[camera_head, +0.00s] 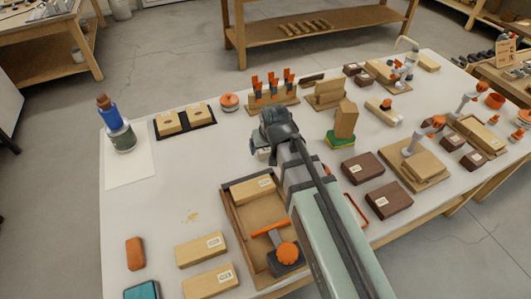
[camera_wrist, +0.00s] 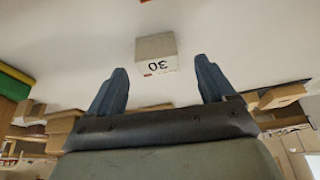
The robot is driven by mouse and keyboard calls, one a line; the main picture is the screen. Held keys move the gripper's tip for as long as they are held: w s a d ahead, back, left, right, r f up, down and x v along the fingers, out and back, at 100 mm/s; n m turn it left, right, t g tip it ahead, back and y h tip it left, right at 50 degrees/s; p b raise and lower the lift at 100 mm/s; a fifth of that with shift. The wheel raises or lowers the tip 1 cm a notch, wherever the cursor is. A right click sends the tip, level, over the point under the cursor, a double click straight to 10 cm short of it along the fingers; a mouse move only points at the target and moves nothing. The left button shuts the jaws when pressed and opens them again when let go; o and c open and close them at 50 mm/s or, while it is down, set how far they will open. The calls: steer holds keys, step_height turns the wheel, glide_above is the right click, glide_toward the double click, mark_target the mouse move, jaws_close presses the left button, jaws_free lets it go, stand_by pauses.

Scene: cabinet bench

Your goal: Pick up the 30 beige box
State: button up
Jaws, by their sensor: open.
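The beige box marked 30 (camera_wrist: 156,52) shows in the wrist view with its number upside down. It lies on the white table top, ahead of and between the two fingertips of my gripper (camera_wrist: 160,72), apart from both. My gripper is open and empty. In the head view my gripper (camera_head: 276,124) is over the middle of the table, and its fingertips are hard to make out. A small pale block (camera_head: 264,153) beside it, partly hidden by my arm, may be the same box.
A wooden tray (camera_head: 233,218) with a clamp lies left of my arm. A wooden block on a green base (camera_head: 344,122) and dark brown boxes (camera_head: 388,199) stand to the right. A rack with orange-handled tools (camera_head: 272,98) stands behind.

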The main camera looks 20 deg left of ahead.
mark_target(266, 149)
steer(key=shift+x, duration=2)
steer(key=shift+w+d, duration=0.1)
steer(key=c, duration=1.1)
steer(key=shift+r, duration=0.2)
